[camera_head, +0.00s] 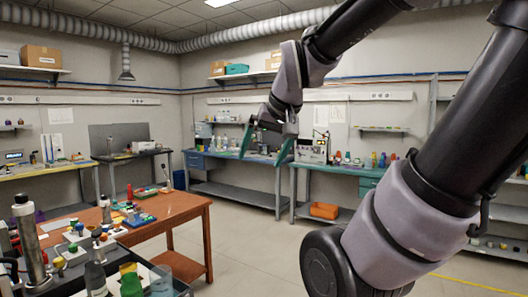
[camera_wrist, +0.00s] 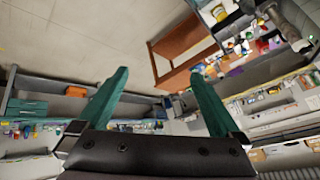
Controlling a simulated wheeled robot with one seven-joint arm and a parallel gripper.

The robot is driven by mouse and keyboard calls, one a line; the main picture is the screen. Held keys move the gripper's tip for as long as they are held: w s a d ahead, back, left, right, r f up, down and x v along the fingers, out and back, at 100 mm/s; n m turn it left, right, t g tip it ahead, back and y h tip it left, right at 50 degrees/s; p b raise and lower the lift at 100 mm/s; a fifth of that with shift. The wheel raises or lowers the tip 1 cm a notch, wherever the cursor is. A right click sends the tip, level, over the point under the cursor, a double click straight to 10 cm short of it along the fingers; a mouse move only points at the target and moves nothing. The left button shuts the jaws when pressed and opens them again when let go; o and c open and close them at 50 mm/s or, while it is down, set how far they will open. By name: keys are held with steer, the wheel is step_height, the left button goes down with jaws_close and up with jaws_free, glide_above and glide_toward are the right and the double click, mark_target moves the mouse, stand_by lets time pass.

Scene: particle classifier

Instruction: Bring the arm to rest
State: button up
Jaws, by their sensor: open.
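My gripper (camera_head: 264,143) is at the end of my raised arm, which reaches in from the right of the head view. Its two green fingers point down and stand wide apart with nothing between them. In the wrist view my gripper (camera_wrist: 160,88) also shows open and empty, with the floor and the wooden table beyond the fingers. In the head view the gripper hangs in the air in front of the back-wall benches, touching nothing that I can see.
A wooden table (camera_head: 178,207) with several small coloured items stands at the left. A dark tray or cart with bottles and a clear beaker (camera_head: 161,281) is at the lower left. Benches (camera_head: 238,193) line the back wall. An orange bin (camera_head: 324,211) sits low. The middle floor is clear.

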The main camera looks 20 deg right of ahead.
steer(key=s, duration=0.2)
steer(key=s+a+r+y, duration=0.1)
steer(key=shift+s+a+m, duration=0.1)
steer(key=shift+s+m, duration=0.2)
steer(key=shift+m, duration=0.1)
